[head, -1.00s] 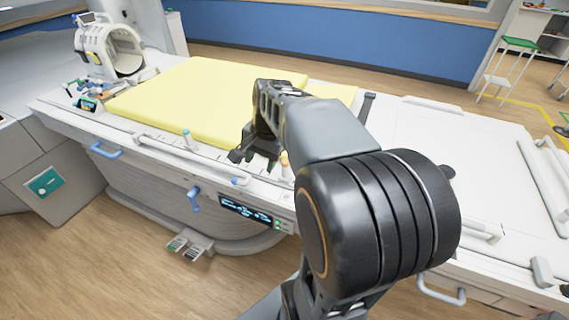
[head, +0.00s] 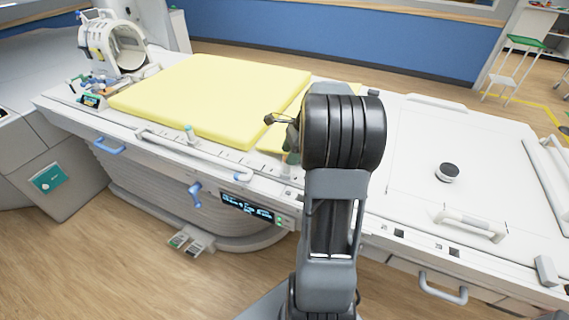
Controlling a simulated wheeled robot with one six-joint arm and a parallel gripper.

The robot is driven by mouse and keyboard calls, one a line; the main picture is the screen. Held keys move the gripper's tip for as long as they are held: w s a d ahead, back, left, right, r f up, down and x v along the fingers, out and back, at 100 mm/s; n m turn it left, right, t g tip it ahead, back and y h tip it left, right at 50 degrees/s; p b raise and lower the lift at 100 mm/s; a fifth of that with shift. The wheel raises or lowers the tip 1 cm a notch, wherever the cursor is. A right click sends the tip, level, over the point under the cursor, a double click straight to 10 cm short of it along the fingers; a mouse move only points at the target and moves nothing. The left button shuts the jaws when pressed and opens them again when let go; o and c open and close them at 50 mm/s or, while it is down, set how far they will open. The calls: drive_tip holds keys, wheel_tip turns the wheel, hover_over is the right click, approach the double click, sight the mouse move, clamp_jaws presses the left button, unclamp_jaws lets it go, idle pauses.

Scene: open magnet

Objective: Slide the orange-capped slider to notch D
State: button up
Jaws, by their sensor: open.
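The orange-capped slider does not show in the head view now; my raised arm covers the stretch of table edge where its orange cap showed earlier. I cannot read any notch letters, so notch D cannot be picked out. My gripper (head: 272,120) is mostly hidden behind my arm. Only a thin dark part pokes out to the left, over the yellow pad, and it looks open and empty.
A yellow pad (head: 205,95) covers the table's left part. A white ring-shaped coil (head: 115,45) stands at the far left. The right part is mostly clear, with a black round knob (head: 447,172) and a white handle (head: 470,222). A display (head: 247,207) sits on the front side.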

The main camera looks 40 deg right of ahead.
sight(285, 172)
drive_tip(key=shift+x, duration=2.2)
clamp_jaws()
